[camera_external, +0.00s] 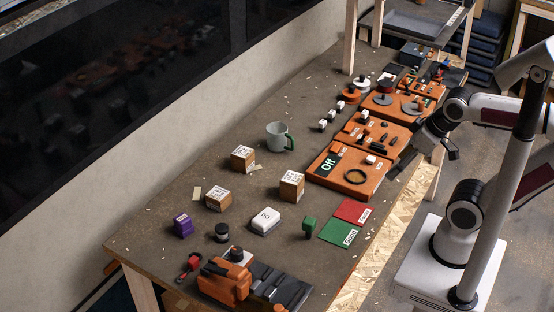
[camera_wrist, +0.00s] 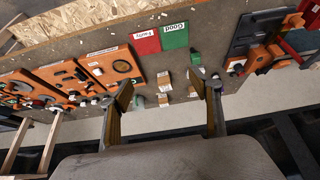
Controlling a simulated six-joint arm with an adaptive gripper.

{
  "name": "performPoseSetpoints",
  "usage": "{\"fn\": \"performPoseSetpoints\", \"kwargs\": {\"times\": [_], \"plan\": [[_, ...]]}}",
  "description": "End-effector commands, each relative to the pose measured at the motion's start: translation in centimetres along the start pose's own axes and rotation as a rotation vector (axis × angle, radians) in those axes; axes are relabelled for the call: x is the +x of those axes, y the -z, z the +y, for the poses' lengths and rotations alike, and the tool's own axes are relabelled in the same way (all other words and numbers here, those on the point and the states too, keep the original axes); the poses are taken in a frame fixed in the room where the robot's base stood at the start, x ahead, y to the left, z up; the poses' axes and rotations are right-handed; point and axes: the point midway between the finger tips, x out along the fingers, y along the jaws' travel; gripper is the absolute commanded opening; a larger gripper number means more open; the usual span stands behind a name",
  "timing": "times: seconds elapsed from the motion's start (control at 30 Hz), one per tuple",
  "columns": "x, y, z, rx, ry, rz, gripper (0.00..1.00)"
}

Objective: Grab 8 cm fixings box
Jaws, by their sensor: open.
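Three cardboard boxes with white printed labels on top stand apart on the table in the external view: a rear one (camera_external: 243,158), a left one (camera_external: 218,197) and a right one (camera_external: 291,185). I cannot read their sizes, so I cannot tell which is the 8 cm fixings box. In the wrist view small boxes (camera_wrist: 165,78) show between and beyond the fingers. My gripper (camera_external: 402,161) is at the table's right edge, beside the orange boards and well away from the boxes. In the wrist view its two fingers (camera_wrist: 163,88) are spread with nothing between them.
Near the boxes are a grey-green mug (camera_external: 276,135), a white block (camera_external: 265,221), a green block (camera_external: 309,227), a purple block (camera_external: 183,225) and a black cylinder (camera_external: 222,232). Orange boards (camera_external: 345,190) line the right edge. Red (camera_external: 353,211) and green (camera_external: 339,233) mats lie flat.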

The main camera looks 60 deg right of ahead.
Motion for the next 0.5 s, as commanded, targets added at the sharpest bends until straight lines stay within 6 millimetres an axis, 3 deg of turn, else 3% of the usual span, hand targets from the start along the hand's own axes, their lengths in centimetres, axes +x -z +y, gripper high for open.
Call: {"fn": "performPoseSetpoints", "kwargs": {"times": [0.27, 0.5], "plan": [[0.4, 0.6, 0.1, 0.0, -0.003, 0.007, 0.62], [2.6, 3.3, 0.5, -0.004, -0.015, 0.044, 0.62]]}}
